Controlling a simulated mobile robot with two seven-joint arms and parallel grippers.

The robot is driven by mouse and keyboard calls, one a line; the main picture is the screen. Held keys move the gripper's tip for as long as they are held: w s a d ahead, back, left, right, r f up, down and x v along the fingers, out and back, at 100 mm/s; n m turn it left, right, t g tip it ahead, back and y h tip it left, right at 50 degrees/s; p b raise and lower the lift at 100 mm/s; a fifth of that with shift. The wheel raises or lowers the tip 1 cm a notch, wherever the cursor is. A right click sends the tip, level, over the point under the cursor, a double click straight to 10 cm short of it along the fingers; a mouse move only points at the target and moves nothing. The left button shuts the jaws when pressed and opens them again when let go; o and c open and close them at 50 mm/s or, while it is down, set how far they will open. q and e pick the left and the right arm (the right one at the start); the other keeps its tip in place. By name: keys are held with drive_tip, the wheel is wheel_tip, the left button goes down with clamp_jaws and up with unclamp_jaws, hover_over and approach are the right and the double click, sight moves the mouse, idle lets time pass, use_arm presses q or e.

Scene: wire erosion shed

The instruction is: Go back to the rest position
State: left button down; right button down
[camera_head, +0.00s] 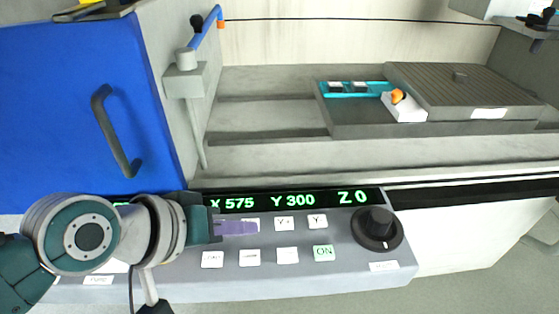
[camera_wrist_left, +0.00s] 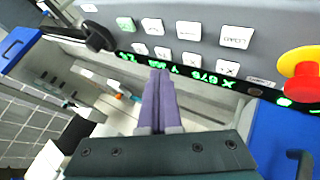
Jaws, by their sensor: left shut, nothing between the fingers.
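My left gripper (camera_head: 240,228) is shut and empty. Its purple fingers are over the grey control panel (camera_head: 335,282), among the white buttons. In the left wrist view, the shut left gripper (camera_wrist_left: 158,80) points toward the green display and the button rows. I cannot tell whether the fingertips touch the panel. The display (camera_head: 285,199) reads X 575, Y 300, Z 0. My right gripper is not in view.
A black knob (camera_head: 377,229) stands on the panel's right. A red emergency button (camera_wrist_left: 302,70) shows in the left wrist view. A blue door (camera_head: 75,110) with a dark handle is at left. Behind the panel, a grey block (camera_head: 465,90) sits in the work area.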

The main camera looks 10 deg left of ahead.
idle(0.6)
use_arm(q)
drive_tip(key=s+a+r+m+g+y+p, duration=0.25)
drive_tip(key=s+r, duration=0.35)
drive_tip(key=s, duration=0.4)
drive_tip(key=s+a+r+m+g+y+p, duration=0.2)
drive_tip(key=s+a+r, duration=0.3)
drive_tip(key=s, duration=0.5)
wheel_tip(320, 180, up, 38)
drive_tip(key=d+p, duration=0.1)
drive_tip(key=p, duration=3.7)
drive_tip(key=shift+w+r, duration=0.25)
drive_tip(key=shift+w, duration=0.05)
